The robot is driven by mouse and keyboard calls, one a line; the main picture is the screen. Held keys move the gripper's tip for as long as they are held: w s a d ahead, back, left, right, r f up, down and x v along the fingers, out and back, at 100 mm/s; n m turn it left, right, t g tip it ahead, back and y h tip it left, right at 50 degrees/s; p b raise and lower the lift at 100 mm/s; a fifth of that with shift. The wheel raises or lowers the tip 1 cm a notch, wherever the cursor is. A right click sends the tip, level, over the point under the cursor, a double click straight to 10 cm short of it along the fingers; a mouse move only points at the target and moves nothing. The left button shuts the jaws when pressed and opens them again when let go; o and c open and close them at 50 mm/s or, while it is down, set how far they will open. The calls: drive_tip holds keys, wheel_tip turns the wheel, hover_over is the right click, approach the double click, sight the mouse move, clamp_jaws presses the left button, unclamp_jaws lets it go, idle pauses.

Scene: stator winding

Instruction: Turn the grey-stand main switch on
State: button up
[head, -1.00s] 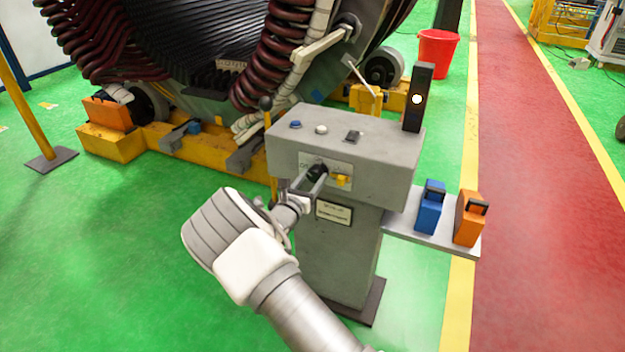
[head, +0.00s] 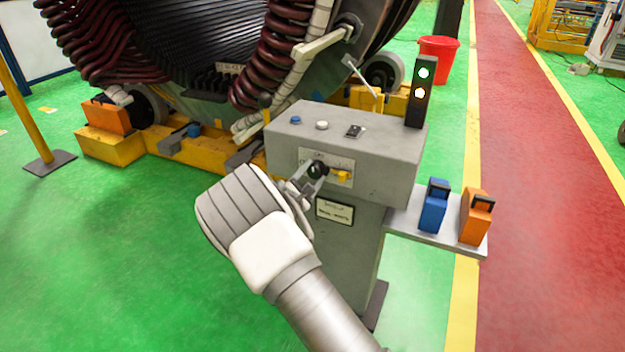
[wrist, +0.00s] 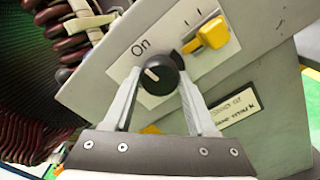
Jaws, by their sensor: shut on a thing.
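The grey stand (head: 378,155) is in the middle of the head view, its sloped front facing me. Its main switch is a round black knob (head: 317,170) on a pale plate. In the wrist view the knob (wrist: 160,74) sits below the word "On", and its white mark is on the left of its face, on the side near that word. My gripper (wrist: 157,82) is shut on the knob, one finger on either side. In the head view my gripper (head: 309,174) partly covers the knob and plate.
A yellow handle (head: 341,175) sits just right of the knob. A signal post (head: 421,92) shows green and white lights. Blue (head: 433,207) and orange (head: 475,217) blocks stand on a side shelf (head: 408,224). The large wound stator (head: 190,45) is behind. Green floor lies open at left.

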drive_tip(key=shift+m+b, duration=0.35)
drive_tip(key=shift+m, duration=0.25)
drive_tip(key=o, duration=1.4)
drive_tip(key=shift+c, duration=0.2)
drive_tip(key=p+v, duration=0.3)
drive_tip(key=v, duration=1.4)
drive_tip(key=shift+s, duration=0.2)
drive_tip(key=shift+a, duration=0.1)
